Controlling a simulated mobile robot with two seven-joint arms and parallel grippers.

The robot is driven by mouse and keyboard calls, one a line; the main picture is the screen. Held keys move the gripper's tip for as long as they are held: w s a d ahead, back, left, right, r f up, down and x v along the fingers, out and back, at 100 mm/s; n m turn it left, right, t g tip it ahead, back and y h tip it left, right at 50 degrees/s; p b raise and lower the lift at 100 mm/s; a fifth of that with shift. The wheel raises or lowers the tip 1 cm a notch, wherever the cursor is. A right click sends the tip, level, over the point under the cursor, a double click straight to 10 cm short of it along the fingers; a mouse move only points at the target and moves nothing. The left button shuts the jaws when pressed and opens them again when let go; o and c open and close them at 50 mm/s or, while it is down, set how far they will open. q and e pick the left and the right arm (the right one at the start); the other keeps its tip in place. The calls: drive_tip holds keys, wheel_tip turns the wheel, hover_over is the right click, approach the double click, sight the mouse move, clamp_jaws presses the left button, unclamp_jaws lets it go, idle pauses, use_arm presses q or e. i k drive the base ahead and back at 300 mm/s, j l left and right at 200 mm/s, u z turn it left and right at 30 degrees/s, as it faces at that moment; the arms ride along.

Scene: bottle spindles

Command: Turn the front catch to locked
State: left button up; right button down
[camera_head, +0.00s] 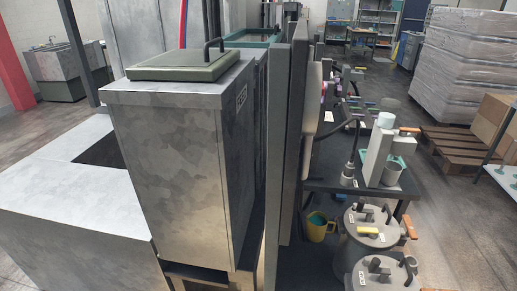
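Neither of my grippers is in view. I cannot tell which part is the front catch, nor whether it is locked. Two grey lidded drums stand at the lower right: a rear one (366,224) with a yellow bar on its lid, and a nearer one (384,274) cut off by the bottom edge. Small dark fittings sit on both lids. A grey-green upright device (376,155) with an orange-tipped lever stands on a dark table (330,178) behind them.
A tall grey metal cabinet (180,175) with a handled lid (185,65) fills the left-centre. A dark upright panel (289,150) hides part of the table.

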sight(410, 232)
drive_tip(key=z, duration=1.45)
drive_tip(key=i+l+u, duration=0.15)
drive_tip(key=u, duration=0.2)
drive_tip(key=i+l+u, duration=0.1)
drive_tip(key=l+u, duration=0.2)
